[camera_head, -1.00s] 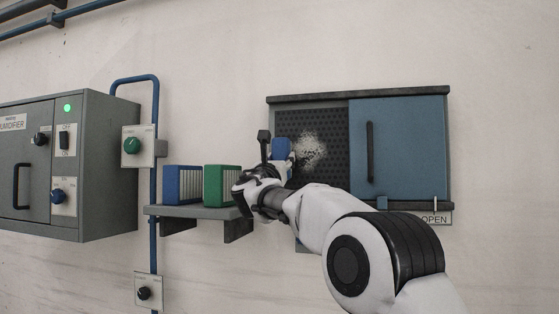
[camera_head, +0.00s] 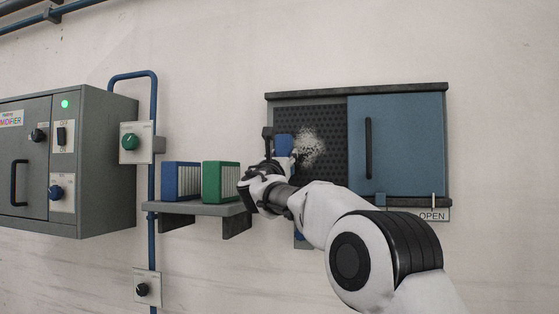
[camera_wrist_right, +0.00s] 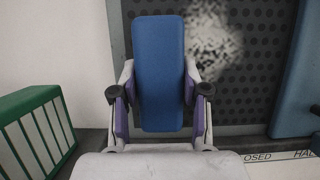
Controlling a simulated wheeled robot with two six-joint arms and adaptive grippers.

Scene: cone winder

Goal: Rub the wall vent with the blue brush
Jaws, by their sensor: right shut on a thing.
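My right gripper (camera_wrist_right: 158,100) is shut on the blue brush (camera_wrist_right: 158,62), with one finger on each side of it. In the head view the brush (camera_head: 284,144) stands in front of the left part of the wall vent (camera_head: 335,170), a dark perforated panel. A pale dusty patch (camera_head: 309,147) lies on the panel just right of the brush. The brush's far face is hidden, so I cannot tell whether it touches the panel. My left gripper is not in view.
A blue sliding door (camera_head: 410,150) with a dark handle covers the vent's right part. Left of my gripper, a shelf (camera_head: 178,208) holds a blue-sided block (camera_head: 181,180) and a green-sided block (camera_head: 220,181). A grey humidifier box (camera_head: 100,165) is farther left.

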